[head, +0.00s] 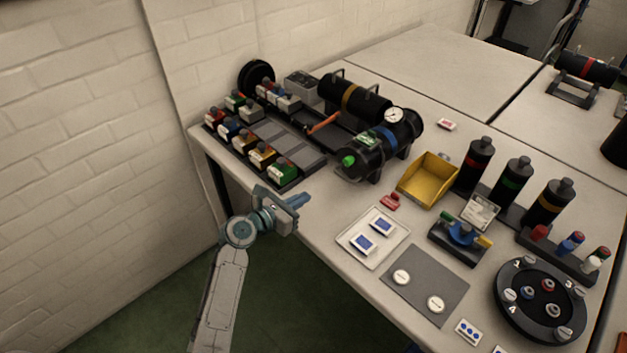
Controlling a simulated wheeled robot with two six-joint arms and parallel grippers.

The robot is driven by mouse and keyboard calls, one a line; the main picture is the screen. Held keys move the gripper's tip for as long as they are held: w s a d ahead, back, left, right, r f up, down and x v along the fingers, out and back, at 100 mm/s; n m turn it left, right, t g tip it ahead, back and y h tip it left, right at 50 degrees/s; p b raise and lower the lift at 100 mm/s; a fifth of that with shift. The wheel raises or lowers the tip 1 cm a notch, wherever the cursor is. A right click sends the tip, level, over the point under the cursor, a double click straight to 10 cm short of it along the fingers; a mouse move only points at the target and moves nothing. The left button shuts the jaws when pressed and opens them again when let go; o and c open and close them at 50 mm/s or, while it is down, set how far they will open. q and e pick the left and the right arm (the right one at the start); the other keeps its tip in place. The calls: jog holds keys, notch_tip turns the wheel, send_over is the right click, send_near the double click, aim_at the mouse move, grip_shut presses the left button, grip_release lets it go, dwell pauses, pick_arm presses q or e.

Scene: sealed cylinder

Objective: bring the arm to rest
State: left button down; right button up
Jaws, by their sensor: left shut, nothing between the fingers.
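My left arm comes in from the bottom left of the head view. Its gripper (300,200) is shut and empty, just off the table's front edge. It is in front of a dark rack (292,172) of small coloured blocks and apart from it as far as I can tell. A black cylinder with a blue band and a gauge (381,143) lies on the table behind and to the right of the gripper. My right gripper is not in view.
The table (340,213) holds a yellow bin (428,178), upright black cylinders (473,166), a white tray (350,240), a grey mat (424,285) and a round black dial plate (541,299). A brick wall (80,150) stands at left. Open floor (290,300) lies below the gripper.

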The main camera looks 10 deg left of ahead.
pick_arm(q)
jog(key=s+a+f+m+g+y, duration=0.2)
jog(key=s+a+f+m, duration=0.1)
jog(key=s+m, duration=0.5)
jog(key=s+a+f+m+g+y, duration=0.2)
jog(key=s+a+f+m+g, duration=0.15)
jog(key=s+m, duration=0.45)
jog(key=s+a+m+g+y, duration=0.25)
jog(key=s+a+m, duration=0.35)
jog(key=s, duration=0.4)
jog(key=s+a+m+g+y, duration=0.1)
jog(key=s+a+m+y, duration=0.25)
jog(key=s+m, duration=0.5)
notch_tip(320, 180, down, 29)
jog(key=s+a+n+g, duration=0.1)
jog(key=a, duration=0.1)
jog(key=s+a+f+g, duration=0.1)
jog(key=s+f, duration=1.7)
jog(key=f, duration=0.1)
jog(key=shift+s+a+f, duration=0.15)
jog(key=shift+s+a, duration=0.15)
jog(key=shift+s, duration=0.05)
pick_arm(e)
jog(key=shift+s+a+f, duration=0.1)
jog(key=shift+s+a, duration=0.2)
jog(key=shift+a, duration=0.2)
